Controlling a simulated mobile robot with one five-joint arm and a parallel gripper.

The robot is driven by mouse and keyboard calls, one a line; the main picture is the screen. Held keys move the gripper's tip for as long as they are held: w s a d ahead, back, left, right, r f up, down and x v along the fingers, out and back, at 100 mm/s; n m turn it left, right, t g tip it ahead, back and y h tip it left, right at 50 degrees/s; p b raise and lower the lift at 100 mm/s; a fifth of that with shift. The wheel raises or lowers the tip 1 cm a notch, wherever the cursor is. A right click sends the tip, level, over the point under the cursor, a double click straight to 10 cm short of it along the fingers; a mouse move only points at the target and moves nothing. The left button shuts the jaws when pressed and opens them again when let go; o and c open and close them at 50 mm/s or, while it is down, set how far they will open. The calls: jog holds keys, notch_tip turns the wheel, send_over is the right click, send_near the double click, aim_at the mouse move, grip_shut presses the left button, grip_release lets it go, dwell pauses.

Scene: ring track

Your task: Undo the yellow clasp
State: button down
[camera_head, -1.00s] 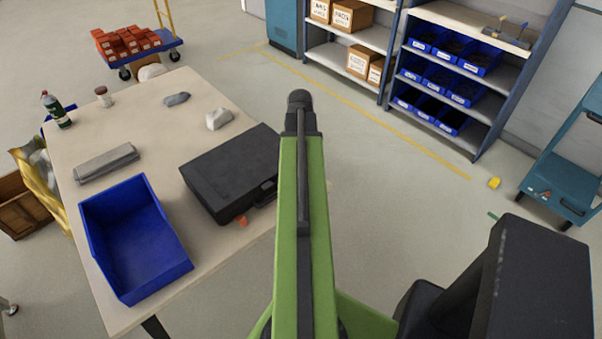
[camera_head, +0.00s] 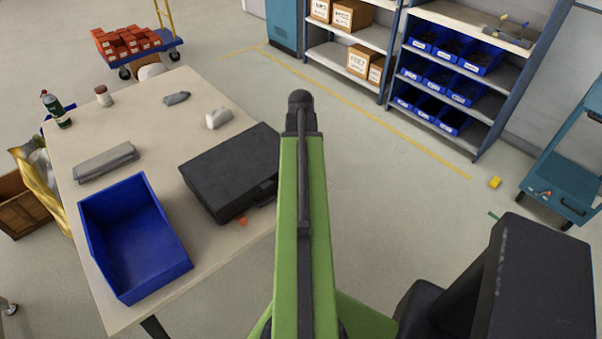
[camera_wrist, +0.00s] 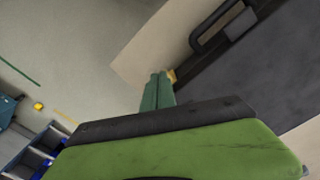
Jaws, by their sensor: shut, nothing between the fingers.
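The black case (camera_head: 225,170) lies closed on the table, its front edge and handle (camera_head: 265,192) facing the near right table edge. In the wrist view the case (camera_wrist: 270,60) fills the right side, with its handle (camera_wrist: 217,28) at the top. The yellow clasp (camera_wrist: 172,76) shows as a small patch at the case's edge, partly hidden by my fingers; I do not see it in the head view. My gripper (camera_wrist: 158,77) is shut and empty, its green fingertips right beside the clasp. I cannot tell whether they touch it. My arm hides the gripper in the head view.
A small orange piece (camera_head: 242,221) sits at the case's front edge. Open floor (camera_head: 400,190) lies right of my arm; shelves (camera_head: 450,70) stand behind.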

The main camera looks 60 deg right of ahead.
jog(key=shift+s+a+f+b, duration=0.1)
jog(key=shift+s+f+b, duration=0.05)
jog(key=shift+f+b, duration=0.35)
jog(key=shift+s+a+f+b, duration=0.1)
jog(key=shift+f+b, duration=0.4)
jog(key=shift+w+d+f+b, duration=0.1)
jog(key=shift+f+b, duration=0.25)
jog(key=shift+f, duration=0.15)
jog(key=shift+r, duration=0.1)
jog(key=shift+s+a+r+p, duration=0.15)
jog(key=shift+s+r+p, duration=0.35)
jog(key=shift+s+p, duration=0.05)
jog(key=shift+s+a+r+p, duration=0.15)
jog(key=shift+s+r+p, duration=0.35)
jog(key=shift+p, duration=0.05)
jog(key=shift+r, duration=0.1)
notch_tip(320, 180, up, 6)
jog(key=p, duration=0.6)
